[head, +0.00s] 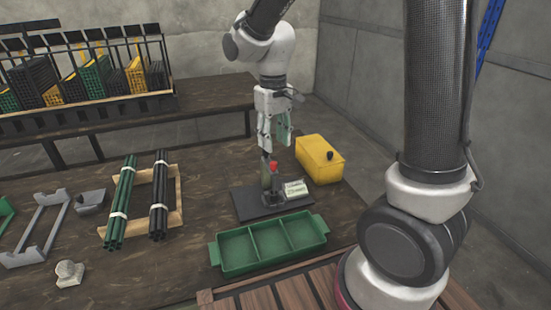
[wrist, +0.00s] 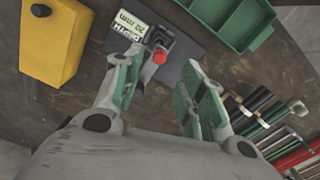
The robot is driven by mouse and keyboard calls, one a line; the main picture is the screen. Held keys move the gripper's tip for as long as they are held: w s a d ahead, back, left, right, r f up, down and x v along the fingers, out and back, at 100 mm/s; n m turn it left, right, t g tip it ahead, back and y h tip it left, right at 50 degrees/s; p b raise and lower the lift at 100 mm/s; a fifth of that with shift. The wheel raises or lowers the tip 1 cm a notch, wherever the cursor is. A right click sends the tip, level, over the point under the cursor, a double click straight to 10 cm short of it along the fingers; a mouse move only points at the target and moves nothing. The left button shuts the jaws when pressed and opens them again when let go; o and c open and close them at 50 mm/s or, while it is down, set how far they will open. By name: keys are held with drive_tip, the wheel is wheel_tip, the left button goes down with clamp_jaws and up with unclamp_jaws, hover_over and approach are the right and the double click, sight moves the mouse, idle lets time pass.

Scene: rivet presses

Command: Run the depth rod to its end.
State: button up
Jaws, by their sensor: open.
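A small press stands on a dark base plate (head: 248,205), with a grey upright and a red knob (head: 273,166) on it. The red knob also shows in the wrist view (wrist: 160,57), between my fingertips in the picture. A pale label plate (head: 296,188) sits beside the upright; in the wrist view it appears to read 20 mm (wrist: 132,22). Which part is the depth rod I cannot tell for certain. My gripper (head: 275,136) points down above the press, open and empty. In the wrist view its green-padded fingers (wrist: 162,66) are spread apart.
A green divided tray (head: 218,254) lies in front of the press. A yellow box (head: 318,158) stands close on its right. Green rods (head: 122,200) and black rods (head: 158,195) lie bundled on a wooden frame to the left. A rack stands on the back table.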

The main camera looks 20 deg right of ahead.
sight(274, 163)
drive_tip(key=f, duration=0.7)
drive_tip(key=shift+w+f, duration=0.2)
clamp_jaws()
